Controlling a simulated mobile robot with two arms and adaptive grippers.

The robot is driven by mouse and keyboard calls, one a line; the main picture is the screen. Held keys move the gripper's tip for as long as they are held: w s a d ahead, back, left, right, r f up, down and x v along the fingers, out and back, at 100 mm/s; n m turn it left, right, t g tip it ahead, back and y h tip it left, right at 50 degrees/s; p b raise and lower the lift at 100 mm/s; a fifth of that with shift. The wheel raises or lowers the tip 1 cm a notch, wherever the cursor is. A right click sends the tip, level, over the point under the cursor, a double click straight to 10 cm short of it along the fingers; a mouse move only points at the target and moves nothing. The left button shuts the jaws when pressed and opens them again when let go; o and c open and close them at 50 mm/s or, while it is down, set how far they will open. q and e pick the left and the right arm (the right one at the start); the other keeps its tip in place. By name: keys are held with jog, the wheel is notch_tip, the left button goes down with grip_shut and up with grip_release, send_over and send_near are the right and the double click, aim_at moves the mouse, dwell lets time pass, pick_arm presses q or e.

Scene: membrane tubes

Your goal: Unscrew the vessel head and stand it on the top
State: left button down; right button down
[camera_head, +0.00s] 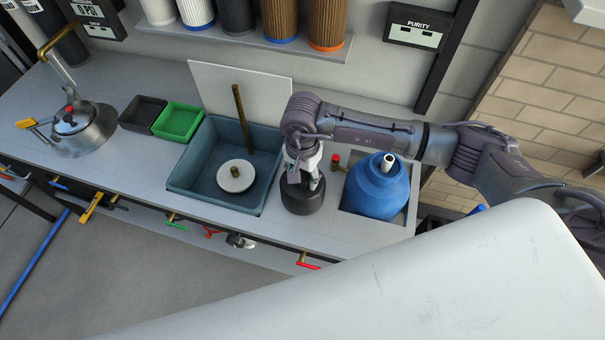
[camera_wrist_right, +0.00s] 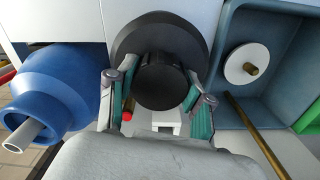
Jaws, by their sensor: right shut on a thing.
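The vessel head (camera_head: 302,203) is a black, wide, round piece with a narrower knob. It is over the bench top between the sink and the blue vessel. I cannot tell whether its underside touches the bench top. The blue vessel (camera_head: 376,190) sits in a recess to the right, with its neck open and a pale tube (camera_head: 388,160) sticking up from it. My right gripper (camera_head: 303,178) points down and is shut on the head's knob; its fingers (camera_wrist_right: 153,86) flank the black knob in the right wrist view. My left gripper is not in view.
The bench top (camera_head: 150,172) has a sink (camera_head: 205,190) with a white disc (camera_head: 235,176) and a brass rod (camera_head: 243,120). Green (camera_head: 178,121) and black (camera_head: 143,113) trays and a kettle (camera_head: 82,125) stand left. A red-capped fitting (camera_head: 336,160) is beside the vessel.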

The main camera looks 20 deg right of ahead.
jog(key=shift+f+b, duration=1)
jog(key=shift+b, duration=0.5)
dwell(1.3)
jog(key=shift+s+f, duration=0.15)
jog(key=shift+f, duration=0.05)
dwell(0.8)
jog(key=shift+c, duration=1.9)
grip_release()
jog(key=shift+r, duration=0.35)
jog(key=shift+r+p, duration=2.15)
jog(key=shift+r, duration=2.15)
jog(key=shift+f, duration=0.1)
